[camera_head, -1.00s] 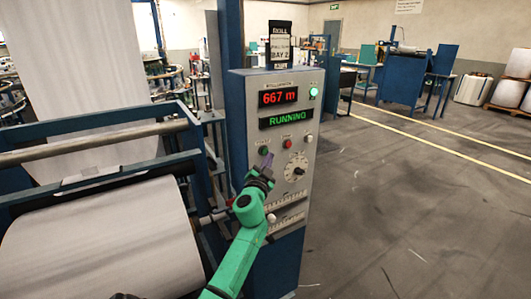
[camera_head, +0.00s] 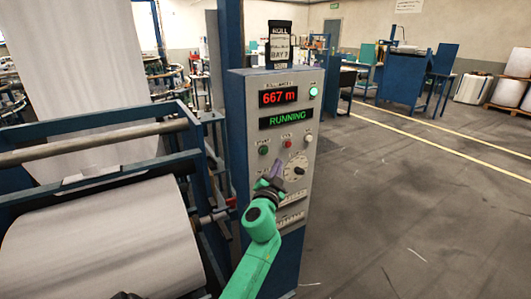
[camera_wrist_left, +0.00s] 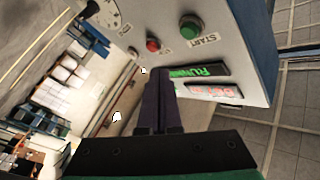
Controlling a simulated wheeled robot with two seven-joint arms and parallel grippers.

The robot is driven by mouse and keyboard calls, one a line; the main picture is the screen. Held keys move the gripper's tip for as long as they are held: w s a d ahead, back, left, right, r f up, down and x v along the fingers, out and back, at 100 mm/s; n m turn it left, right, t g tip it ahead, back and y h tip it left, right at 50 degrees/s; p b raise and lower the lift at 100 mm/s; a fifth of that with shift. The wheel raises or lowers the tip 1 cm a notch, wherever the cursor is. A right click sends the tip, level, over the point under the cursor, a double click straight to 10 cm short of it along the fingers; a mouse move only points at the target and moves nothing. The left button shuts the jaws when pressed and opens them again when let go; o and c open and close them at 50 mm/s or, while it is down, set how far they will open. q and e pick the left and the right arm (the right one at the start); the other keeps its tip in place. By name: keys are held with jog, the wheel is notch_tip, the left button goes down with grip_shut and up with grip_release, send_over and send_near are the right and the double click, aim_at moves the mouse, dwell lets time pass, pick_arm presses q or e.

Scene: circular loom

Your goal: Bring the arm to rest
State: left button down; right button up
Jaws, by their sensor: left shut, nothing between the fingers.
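My left arm (camera_head: 262,220) is green and reaches up from the bottom of the head view. Its gripper (camera_head: 276,166) is shut and empty, in front of the lower part of the control panel (camera_head: 315,130), left of the dial (camera_head: 295,168). In the left wrist view the two dark fingers (camera_wrist_left: 158,100) lie together with nothing between them. That view also shows the green START button (camera_wrist_left: 190,27) and a red button (camera_wrist_left: 153,45). The panel displays read 667 m (camera_head: 278,98) and RUNNING (camera_head: 286,119).
A large white fabric roll (camera_head: 100,240) lies in the blue loom frame (camera_head: 90,125) on the left. Open grey floor (camera_head: 400,220) with yellow lines spreads to the right. A blue machine (camera_head: 403,78) and wrapped rolls (camera_head: 507,93) stand at the back.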

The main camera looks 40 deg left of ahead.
pick_arm(q)
jog(key=shift+a, duration=0.1)
dwell(0.6)
jog(key=s+d+f+g+h, duration=0.2)
jog(key=s+d+f, duration=0.1)
jog(key=f, duration=1)
jog(key=s+d+f+m+g+h, duration=0.1)
jog(key=s+d+f+g+h, duration=0.15)
jog(key=f, duration=0.95)
jog(key=s+d+f+g+h, duration=0.2)
jog(key=d+f+g, duration=0.1)
jog(key=f, duration=1)
jog(key=s+d+f+g+h, duration=0.1)
jog(key=s+d+f+g, duration=0.15)
jog(key=s+f, duration=0.6)
jog(key=s+d+f+g+h, duration=0.1)
jog(key=s+d+f+g, duration=0.15)
jog(key=s+f, duration=0.55)
jog(key=s+d+f+g, duration=0.1)
jog(key=s+f+g, duration=0.1)
jog(key=s, duration=0.8)
jog(key=s+d+f+g, duration=0.2)
jog(key=s+f, duration=0.2)
jog(key=s, duration=0.7)
jog(key=shift+f+h, duration=0.35)
jog(key=shift+f, duration=0.05)
